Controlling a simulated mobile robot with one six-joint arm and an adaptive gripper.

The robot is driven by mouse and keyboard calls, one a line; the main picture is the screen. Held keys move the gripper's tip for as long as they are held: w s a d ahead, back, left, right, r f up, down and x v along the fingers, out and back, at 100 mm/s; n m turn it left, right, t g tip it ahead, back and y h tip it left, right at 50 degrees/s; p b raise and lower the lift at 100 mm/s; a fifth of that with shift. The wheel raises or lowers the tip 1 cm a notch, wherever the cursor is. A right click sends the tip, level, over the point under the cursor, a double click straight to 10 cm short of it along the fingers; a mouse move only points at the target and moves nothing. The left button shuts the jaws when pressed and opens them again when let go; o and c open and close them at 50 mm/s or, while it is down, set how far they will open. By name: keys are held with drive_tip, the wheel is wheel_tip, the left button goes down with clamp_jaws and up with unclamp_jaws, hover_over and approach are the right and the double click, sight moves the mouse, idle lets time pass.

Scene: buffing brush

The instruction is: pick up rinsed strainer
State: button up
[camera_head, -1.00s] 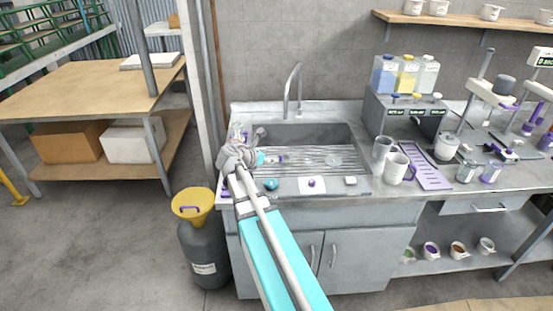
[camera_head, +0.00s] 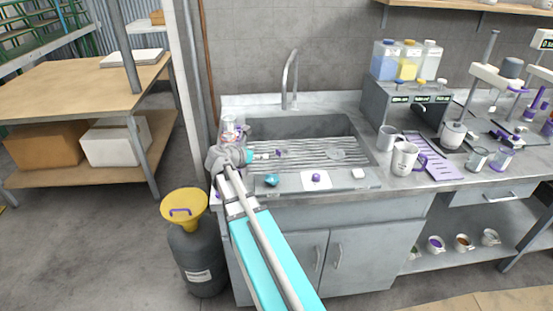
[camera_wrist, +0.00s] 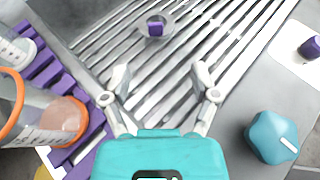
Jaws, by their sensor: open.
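A small round grey piece with a purple block on it, which looks like the strainer (camera_wrist: 155,28), lies on the metal slats of the sink rack. It shows tiny in the head view as a purple spot (camera_head: 281,152). My gripper (camera_wrist: 160,78) is open and empty above the slats, its fingers short of the strainer. In the head view, my gripper (camera_head: 265,156) reaches over the left end of the sink rack (camera_head: 305,158). A pale round shape (camera_head: 335,154) farther right on the rack is too unclear to name.
A teal knob (camera_wrist: 272,137) and a purple knob (camera_wrist: 312,46) stand along the sink's front edge. A clear container with an orange rim (camera_wrist: 45,115) stands by a purple rack (camera_wrist: 84,137) close to my gripper. A tall faucet (camera_head: 290,80) rises behind the sink.

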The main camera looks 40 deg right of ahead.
sight(278, 152)
drive_tip(key=shift+w+f+b, duration=0.25)
drive_tip(key=shift+f+b, duration=0.2)
drive_tip(key=shift+f, duration=0.4)
drive_tip(key=shift+w, duration=0.1)
drive_tip(key=shift+w+d+f, duration=0.1)
drive_tip(key=shift+d, duration=0.1)
drive_tip(key=b+x, duration=0.3)
drive_tip(key=x, duration=0.5)
drive_tip(key=shift+f, duration=0.1)
drive_tip(key=shift+b+x, duration=1.25)
drive_tip(key=shift+x, duration=1.35)
drive_tip(key=shift+f, duration=0.15)
